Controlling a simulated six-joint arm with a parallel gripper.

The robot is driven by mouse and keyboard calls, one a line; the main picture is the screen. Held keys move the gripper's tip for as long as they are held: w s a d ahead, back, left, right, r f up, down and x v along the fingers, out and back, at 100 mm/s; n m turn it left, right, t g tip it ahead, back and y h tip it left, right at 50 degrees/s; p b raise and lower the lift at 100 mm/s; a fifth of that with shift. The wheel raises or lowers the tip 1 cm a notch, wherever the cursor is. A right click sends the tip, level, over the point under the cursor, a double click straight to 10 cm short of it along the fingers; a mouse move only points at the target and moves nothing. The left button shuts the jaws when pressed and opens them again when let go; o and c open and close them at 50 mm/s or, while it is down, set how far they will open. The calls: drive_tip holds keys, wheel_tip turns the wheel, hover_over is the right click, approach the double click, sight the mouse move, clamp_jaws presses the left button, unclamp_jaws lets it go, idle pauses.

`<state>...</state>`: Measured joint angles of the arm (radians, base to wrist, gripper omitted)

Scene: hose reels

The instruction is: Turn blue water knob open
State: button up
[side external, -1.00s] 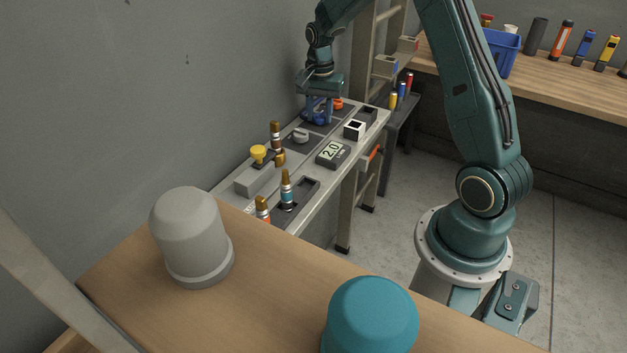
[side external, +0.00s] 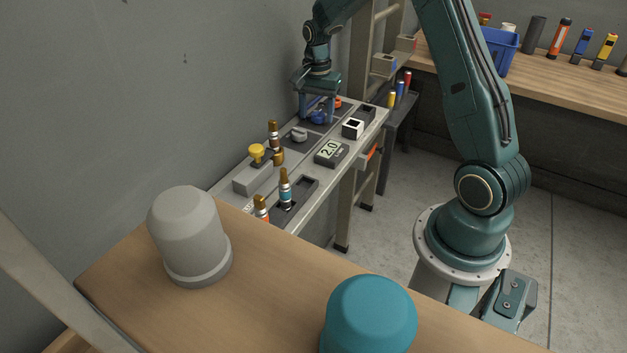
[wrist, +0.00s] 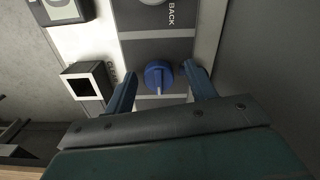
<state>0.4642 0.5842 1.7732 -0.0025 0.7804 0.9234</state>
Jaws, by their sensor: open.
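The blue water knob (wrist: 158,75) sits on a dark panel in the wrist view, with a pale pointer line running toward my gripper. In the side external view the blue knob (side external: 317,117) shows at the far end of the bench, partly hidden by a finger. In the side view my gripper (side external: 318,112) points down over the knob. Whether the fingertips touch the panel cannot be told.
A grey knob (side external: 299,134), a white square-holed block (side external: 352,128) and a display reading 2.0 (side external: 331,152) are nearby on the panel. An orange item (side external: 338,103) lies just beyond the blue knob. A yellow knob (side external: 257,151) and several bottles stand nearer. A wall runs along the left.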

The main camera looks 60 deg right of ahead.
sight(315, 114)
drive_tip(key=shift+r, duration=0.1)
wheel_tip(315, 114, up, 14)
drive_tip(key=shift+a, duration=0.35)
idle(0.4)
drive_tip(key=shift+a, duration=0.1)
drive_tip(key=s+a+r+n+t, duration=0.3)
drive_tip(key=s+a+r+n, duration=0.5)
drive_tip(key=s+a, duration=0.4)
drive_tip(key=s+a+f+n+t, duration=0.2)
drive_tip(key=s+a+n, duration=0.5)
drive_tip(key=s, duration=0.5)
drive_tip(key=shift+a+f+n, duration=0.4)
drive_tip(key=shift+a, duration=0.2)
